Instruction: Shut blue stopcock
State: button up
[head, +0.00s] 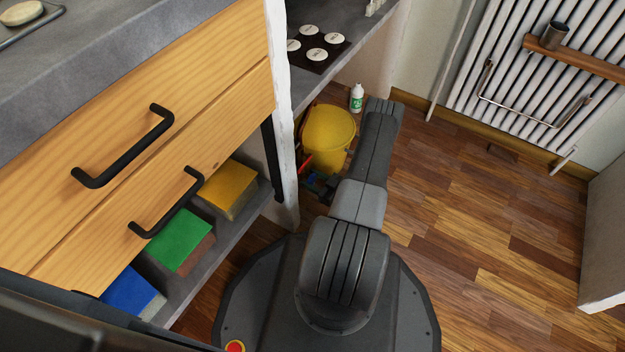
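A small blue part (320,182), which may be the blue stopcock, shows low down in the shade under the counter. It is just left of my arm and below the yellow bucket. A red part (305,163) sits just above it. Both are small and dark, and I cannot tell how the blue handle is turned. My arm rises from my base and bends away near the bucket. Its far end and my gripper are hidden, or too dark to make out beside the blue part.
A yellow bucket (328,137) and a white bottle (357,98) stand beyond my arm. A white wall edge (281,110) separates the drawers (150,130) from this space. Coloured boxes (181,239) fill the lower shelf. Wooden floor (480,220) is clear on the right, before the radiator (550,75).

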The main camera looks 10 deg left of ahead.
jog(key=shift+c, duration=1.2)
